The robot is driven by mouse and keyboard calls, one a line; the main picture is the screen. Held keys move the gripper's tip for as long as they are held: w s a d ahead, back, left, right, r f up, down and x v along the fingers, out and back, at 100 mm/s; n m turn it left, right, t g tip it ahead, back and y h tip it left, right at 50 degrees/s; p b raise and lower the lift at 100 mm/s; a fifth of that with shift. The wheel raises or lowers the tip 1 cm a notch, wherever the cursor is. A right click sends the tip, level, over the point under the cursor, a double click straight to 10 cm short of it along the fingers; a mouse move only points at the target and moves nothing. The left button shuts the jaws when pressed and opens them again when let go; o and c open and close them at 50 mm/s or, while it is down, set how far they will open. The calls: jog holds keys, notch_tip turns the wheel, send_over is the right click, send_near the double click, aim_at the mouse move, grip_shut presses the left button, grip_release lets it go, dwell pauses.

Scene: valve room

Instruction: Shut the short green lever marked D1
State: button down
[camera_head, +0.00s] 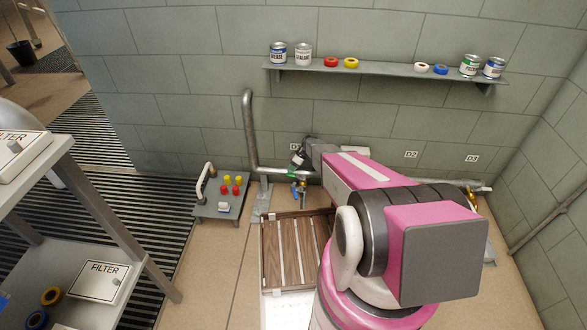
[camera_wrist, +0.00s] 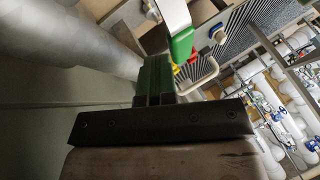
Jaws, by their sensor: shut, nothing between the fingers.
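The short green lever (camera_head: 292,172) shows small at the left part of the wall pipe in the head view, just below my gripper. In the wrist view a green-ended metal lever (camera_wrist: 181,44) is close up, beside the fingertips.
Labels D2 (camera_head: 411,154) and D3 (camera_head: 472,158) are on the wall to the right. A wooden slatted crate (camera_head: 264,250) stands on the floor below. A grey stand with red and yellow knobs (camera_head: 222,210) is left of the upright pipe (camera_head: 248,125). A shelf (camera_head: 390,70) holds cans above.

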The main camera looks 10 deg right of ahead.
jog(key=shift+s+a, duration=0.25)
jog(key=shift+s, duration=0.1)
dwell(0.4)
jog(key=shift+r, duration=0.1)
jog(key=shift+r, duration=0.35)
jog(key=s+a+r, duration=0.7)
jog(key=a+r, duration=0.2)
jog(key=r, duration=0.1)
jog(key=shift+s+r, duration=0.15)
